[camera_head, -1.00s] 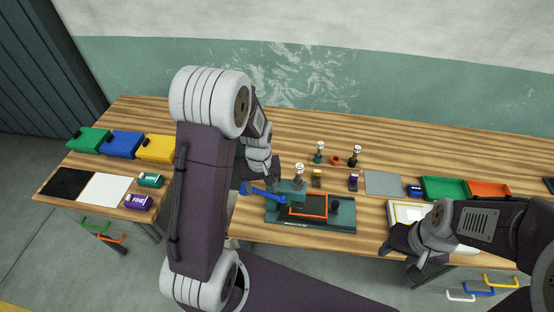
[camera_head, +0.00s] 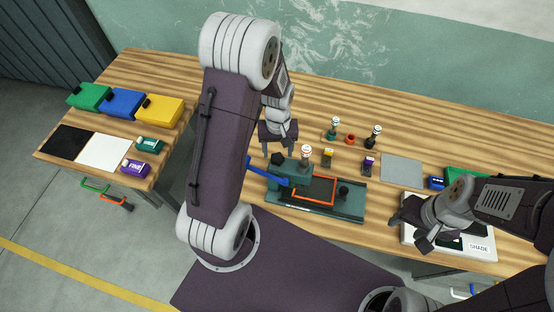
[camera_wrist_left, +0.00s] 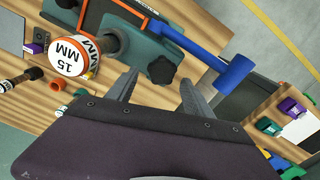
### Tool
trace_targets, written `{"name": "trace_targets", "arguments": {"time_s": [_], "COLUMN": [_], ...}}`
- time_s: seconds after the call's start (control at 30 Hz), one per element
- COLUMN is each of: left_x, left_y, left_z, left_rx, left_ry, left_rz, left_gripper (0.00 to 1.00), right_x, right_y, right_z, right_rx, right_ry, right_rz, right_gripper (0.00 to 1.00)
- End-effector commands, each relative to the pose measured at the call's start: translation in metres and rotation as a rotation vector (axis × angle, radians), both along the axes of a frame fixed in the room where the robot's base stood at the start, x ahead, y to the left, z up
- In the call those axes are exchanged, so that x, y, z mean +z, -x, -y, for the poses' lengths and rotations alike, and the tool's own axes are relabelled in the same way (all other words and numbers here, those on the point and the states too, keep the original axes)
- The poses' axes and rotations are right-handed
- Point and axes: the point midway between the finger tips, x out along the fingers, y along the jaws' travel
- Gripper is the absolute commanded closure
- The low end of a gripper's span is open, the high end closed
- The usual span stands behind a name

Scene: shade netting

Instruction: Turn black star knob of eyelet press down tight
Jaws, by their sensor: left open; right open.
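The teal eyelet press (camera_head: 352,209) stands at the table's front edge, with a blue lever (camera_head: 268,174) on its left and an orange frame (camera_head: 315,203). Its black star knob (camera_wrist_left: 162,68) sits on the teal head, just beyond my left fingertips in the left wrist view. In the head view the knob (camera_head: 278,158) is a small dark shape below the left gripper. My left gripper (camera_head: 280,149) is open and empty, its fingers pointing at the knob with no visible contact. My right gripper (camera_head: 410,234) is open and empty, over a white SHADE board (camera_head: 480,250).
A die marked 15 MM (camera_wrist_left: 75,57) stands close beside the knob. Small dies (camera_head: 373,136), a grey plate (camera_head: 402,170) and a yellow bin (camera_head: 162,109) are around.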

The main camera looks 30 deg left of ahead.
Motion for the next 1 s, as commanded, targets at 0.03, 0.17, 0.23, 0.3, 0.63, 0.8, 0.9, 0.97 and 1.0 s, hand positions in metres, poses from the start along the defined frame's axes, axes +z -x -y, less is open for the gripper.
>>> {"name": "trace_targets", "arguments": {"time_s": [0.03,0.17,0.23,0.3,0.63,0.8,0.9,0.97,1.0], "left_x": [-0.017,-0.034,-0.038,-0.038,-0.036,-0.037,-0.037,-0.037,-0.037], "left_y": [0.001,0.001,0.0,0.0,0.0,0.0,0.0,0.0,0.0], "left_z": [0.0,0.0,0.0,0.0,0.001,0.001,0.001,0.001,0.001], "left_rx": [0.0,0.0,0.0,0.001,0.0,0.001,0.0,0.001,0.001], "left_ry": [0.0,0.0,0.0,0.0,0.0,0.0,-0.001,-0.001,-0.001], "left_rz": [-0.002,-0.001,-0.001,-0.001,-0.001,-0.001,-0.001,-0.001,-0.001], "left_gripper": [0.4,0.4,0.4,0.4,0.4,0.4,0.62,0.79,0.9], "right_x": [-0.014,-0.026,-0.028,-0.028,-0.024,-0.025,-0.025,-0.025,-0.025], "right_y": [0.0,0.0,0.0,0.0,0.0,0.0,0.0,0.0,0.0], "right_z": [0.0,0.0,0.0,0.0,0.0,0.0,0.0,0.0,0.0], "right_rx": [0.0,0.0,0.0,0.0,0.0,0.0,0.0,0.0,0.0], "right_ry": [0.0,0.0,0.0,0.0,0.0,0.0,0.0,0.0,0.0], "right_rz": [0.0,0.0,0.0,0.0,0.0,0.0,0.0,0.0,0.0], "right_gripper": [0.48,0.48,0.48,0.48,0.48,0.48,0.48,0.48,0.48]}}
